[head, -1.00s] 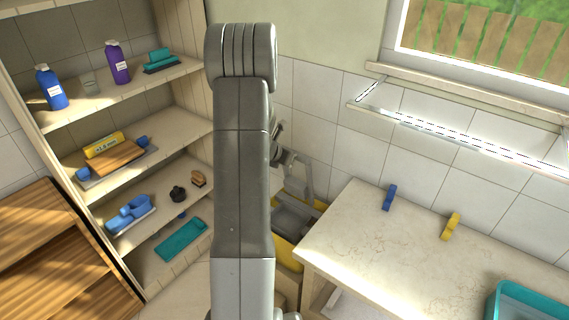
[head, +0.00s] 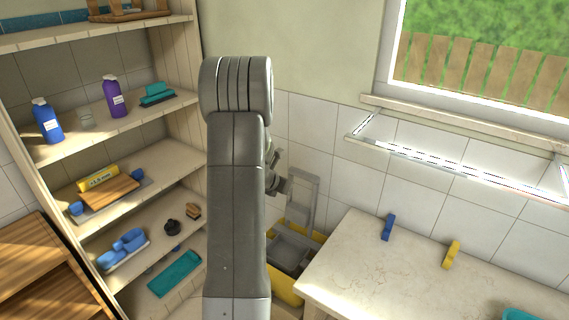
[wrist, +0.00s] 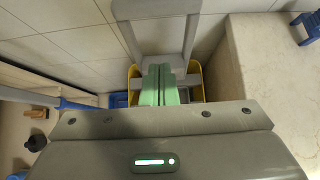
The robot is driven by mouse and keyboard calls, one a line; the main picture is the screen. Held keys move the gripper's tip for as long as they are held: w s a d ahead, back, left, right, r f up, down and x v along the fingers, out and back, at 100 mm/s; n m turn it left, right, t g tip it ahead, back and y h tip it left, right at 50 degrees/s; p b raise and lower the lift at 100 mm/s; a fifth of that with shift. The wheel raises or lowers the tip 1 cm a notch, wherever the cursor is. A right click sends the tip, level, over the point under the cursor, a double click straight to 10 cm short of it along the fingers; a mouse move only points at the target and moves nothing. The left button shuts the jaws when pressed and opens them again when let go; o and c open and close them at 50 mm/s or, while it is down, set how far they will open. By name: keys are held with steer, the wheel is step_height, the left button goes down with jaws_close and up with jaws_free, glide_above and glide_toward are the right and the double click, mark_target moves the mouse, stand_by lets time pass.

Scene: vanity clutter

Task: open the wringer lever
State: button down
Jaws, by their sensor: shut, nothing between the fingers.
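The wringer lever (head: 303,196) is a grey frame-shaped handle. It stands up from the grey wringer (head: 291,247) on a yellow mop bucket (head: 284,287), between the shelf and the counter. In the wrist view the lever (wrist: 188,42) rises behind my fingers, with its crossbar near the top edge, and the yellow bucket (wrist: 195,75) shows around them. My gripper (wrist: 158,70) has its pale green fingers together and empty, in front of the lever and over the wringer. I cannot tell whether they touch it. In the head view my arm hides part of the bucket.
A stone-topped counter (head: 370,275) stands close on the right with a blue clothespin (head: 388,227) and a yellow one (head: 451,254). A shelf unit (head: 115,135) with bottles and brushes stands left. A tiled wall (head: 330,150) is behind the bucket; a wall rack (head: 450,165) juts out.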

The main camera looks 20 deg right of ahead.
steer(key=w+d+r+p, duration=0.1)
steer(key=r, duration=0.3)
steer(key=w+d+r, duration=0.1)
steer(key=d+r, duration=0.1)
steer(key=r, duration=0.3)
steer(key=shift+w+d+p, duration=0.25)
steer(key=shift+p, duration=0.15)
